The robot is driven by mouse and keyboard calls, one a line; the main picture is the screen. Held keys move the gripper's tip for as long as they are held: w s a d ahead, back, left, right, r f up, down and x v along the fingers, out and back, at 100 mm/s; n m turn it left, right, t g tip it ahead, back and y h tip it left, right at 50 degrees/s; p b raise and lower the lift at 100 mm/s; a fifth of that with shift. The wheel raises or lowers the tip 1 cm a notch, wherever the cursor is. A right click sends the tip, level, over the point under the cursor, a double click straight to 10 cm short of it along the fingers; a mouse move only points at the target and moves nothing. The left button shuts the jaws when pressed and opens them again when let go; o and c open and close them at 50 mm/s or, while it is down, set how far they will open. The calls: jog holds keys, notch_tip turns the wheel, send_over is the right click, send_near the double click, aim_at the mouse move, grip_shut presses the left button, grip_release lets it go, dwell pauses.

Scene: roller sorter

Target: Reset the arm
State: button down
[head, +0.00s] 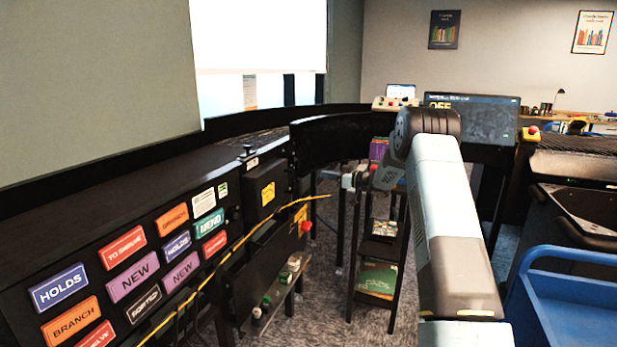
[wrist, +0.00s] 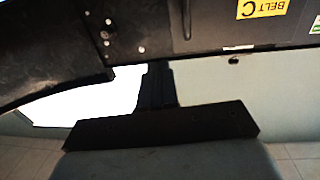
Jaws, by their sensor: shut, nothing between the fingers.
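In the wrist view the gripper (wrist: 157,70) shows as dark fingers standing up from a wide dark bar. The fingers are shut together with nothing between them.
The black sorter (head: 120,215) with coloured labels runs along the left. A yellow cable (head: 235,245) hangs along its side. A shelf stand (head: 380,250) with books is below my gripper. A monitor (head: 475,118) stands behind my arm. A blue cart (head: 570,300) is at the right.

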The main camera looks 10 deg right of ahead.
jog(key=s+d+r+m+t+h, duration=0.1)
jog(key=s+r+m+t+h, duration=0.15)
jog(key=s+r+h, duration=0.6)
jog(key=s+d+r+m+t+h, duration=0.1)
jog(key=s+r+m+t+h, duration=0.2)
jog(key=r, duration=1.1)
jog(key=s+d+r+m+g+h, duration=0.1)
jog(key=s+r+m+g+h, duration=0.2)
jog(key=s, duration=1.3)
jog(key=s+a+f+g, duration=0.2)
jog(key=s+f, duration=0.2)
jog(key=s, duration=0.8)
jog(key=s+a+f+m+g, duration=0.1)
jog(key=s+f+g, duration=0.2)
jog(key=s, duration=0.9)
jog(key=s+a+f+m+g, duration=0.1)
jog(key=s+f, duration=0.3)
jog(key=s, duration=0.8)
jog(key=shift+s+a+f+g, duration=0.25)
jog(key=shift+a+f+g, duration=0.15)
jog(key=shift+a+g, duration=0.45)
